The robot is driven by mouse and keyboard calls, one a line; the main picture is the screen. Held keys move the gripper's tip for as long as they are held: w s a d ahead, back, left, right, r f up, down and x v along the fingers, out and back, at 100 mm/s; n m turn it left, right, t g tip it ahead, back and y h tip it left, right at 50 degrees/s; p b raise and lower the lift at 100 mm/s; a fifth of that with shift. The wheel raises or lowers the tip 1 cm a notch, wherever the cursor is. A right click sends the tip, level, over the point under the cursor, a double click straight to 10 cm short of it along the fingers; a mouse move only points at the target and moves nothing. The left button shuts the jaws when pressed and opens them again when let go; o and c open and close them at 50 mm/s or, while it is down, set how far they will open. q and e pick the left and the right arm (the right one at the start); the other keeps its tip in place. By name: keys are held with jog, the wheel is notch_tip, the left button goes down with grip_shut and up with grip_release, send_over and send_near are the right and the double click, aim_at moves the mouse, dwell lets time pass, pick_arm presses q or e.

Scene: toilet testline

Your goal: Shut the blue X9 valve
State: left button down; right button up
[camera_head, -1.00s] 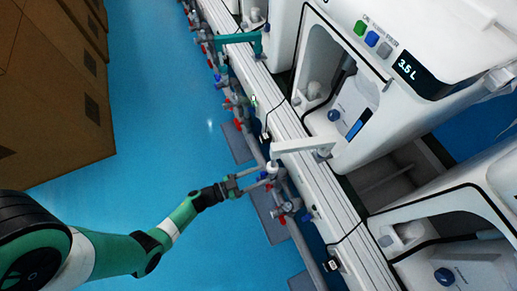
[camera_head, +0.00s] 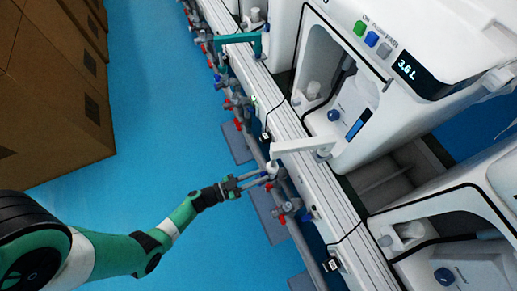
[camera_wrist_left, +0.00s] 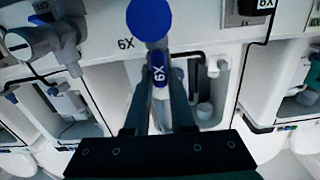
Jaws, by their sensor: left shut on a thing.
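The blue X9 valve handle (camera_wrist_left: 159,77) shows in the left wrist view, its marking upside down, between my two fingers. A round blue part (camera_wrist_left: 148,18) is above it in that view. My left gripper (camera_wrist_left: 158,100) is shut on the handle. In the head view, my left gripper (camera_head: 267,179) reaches from the left to the valve on the grey pipe beside the white rail. The handle is small and mostly hidden there, so its exact angle is hard to tell. My right gripper is not in view.
Several red and blue valves line the pipe, with a red one (camera_head: 281,219) close below my gripper. A white bracket (camera_head: 300,147) juts out just above it. White toilet units stand right, one display (camera_head: 420,72) reading 3.6 L. Blue floor left is open; brown boxes (camera_head: 50,100) stand beyond.

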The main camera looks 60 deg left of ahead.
pick_arm(q)
jog(key=m, duration=0.4)
jog(key=shift+d+f, duration=0.1)
jog(key=shift+d, duration=0.15)
jog(key=m, duration=0.4)
jog(key=shift+d+f+m, duration=0.15)
jog(key=shift+m, duration=0.25)
jog(key=m, duration=0.4)
jog(key=shift+s+d+f+m, duration=0.1)
jog(key=shift+d+f+m, duration=0.1)
jog(key=shift+m, duration=0.1)
jog(key=shift+f+m, duration=0.15)
jog(key=shift+m, duration=1.75)
jog(key=c, duration=0.8)
grip_release()
jog(key=shift+o, duration=0.2)
